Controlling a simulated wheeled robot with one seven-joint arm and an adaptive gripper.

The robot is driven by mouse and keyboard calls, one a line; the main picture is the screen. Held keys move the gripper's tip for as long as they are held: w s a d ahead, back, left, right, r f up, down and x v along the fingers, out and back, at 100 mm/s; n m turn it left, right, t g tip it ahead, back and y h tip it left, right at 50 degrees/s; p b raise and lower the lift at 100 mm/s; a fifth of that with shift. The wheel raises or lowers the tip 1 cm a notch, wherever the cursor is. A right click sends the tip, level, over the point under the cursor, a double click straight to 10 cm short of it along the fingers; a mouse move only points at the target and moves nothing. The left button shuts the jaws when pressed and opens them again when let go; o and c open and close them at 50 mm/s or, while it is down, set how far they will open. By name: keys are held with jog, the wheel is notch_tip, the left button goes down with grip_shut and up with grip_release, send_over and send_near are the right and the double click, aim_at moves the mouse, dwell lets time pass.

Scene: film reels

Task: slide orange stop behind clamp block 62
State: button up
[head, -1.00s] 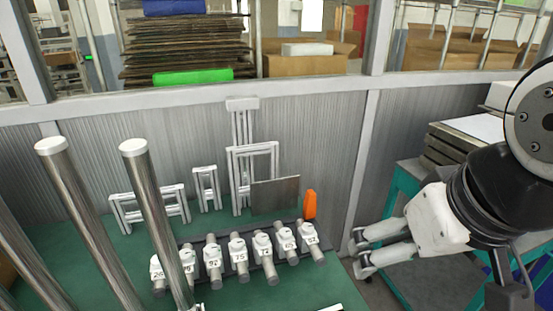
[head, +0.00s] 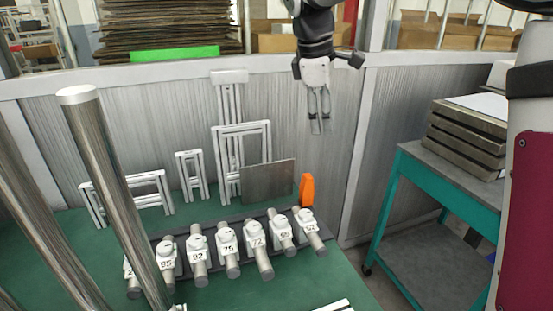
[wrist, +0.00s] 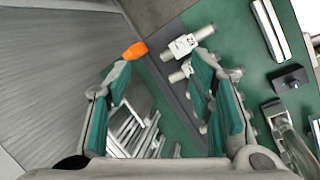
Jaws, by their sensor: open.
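The orange stop (head: 307,189) stands upright at the back right of the green bench, just beyond the rightmost clamp block (head: 306,220). That block's label looks like 62 or 52; I cannot tell which. Several similar blocks with white numbered labels, such as the block marked 92 (head: 197,246), stand in a row to its left, each on a grey cylinder. My gripper (head: 319,130) is open and empty, pointing down above the stop. In the wrist view the stop (wrist: 135,51) shows by the left fingertip and the labelled block (wrist: 188,44) lies beyond the fingers.
A grey metal plate (head: 267,182) and white frames (head: 241,150) lean against the ribbed wall behind the row. Shiny posts (head: 115,190) rise at the left. A teal cart (head: 440,184) with stacked slabs stands at the right. The air between gripper and stop looks clear.

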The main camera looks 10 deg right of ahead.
jog(key=w+a+f+n+h+b, duration=0.1)
jog(key=w+f+n+b, duration=0.25)
jog(key=w+f, duration=0.65)
jog(key=n+g+b, duration=0.1)
jog(key=n+b, duration=0.1)
jog(key=n, duration=0.2)
send_near(306, 176)
jog(key=shift+m+h, duration=0.25)
jog(key=shift+h, duration=0.05)
jog(key=x, duration=1.1)
jog(key=shift+a+f+b, duration=0.1)
jog(key=shift+f+b, duration=0.3)
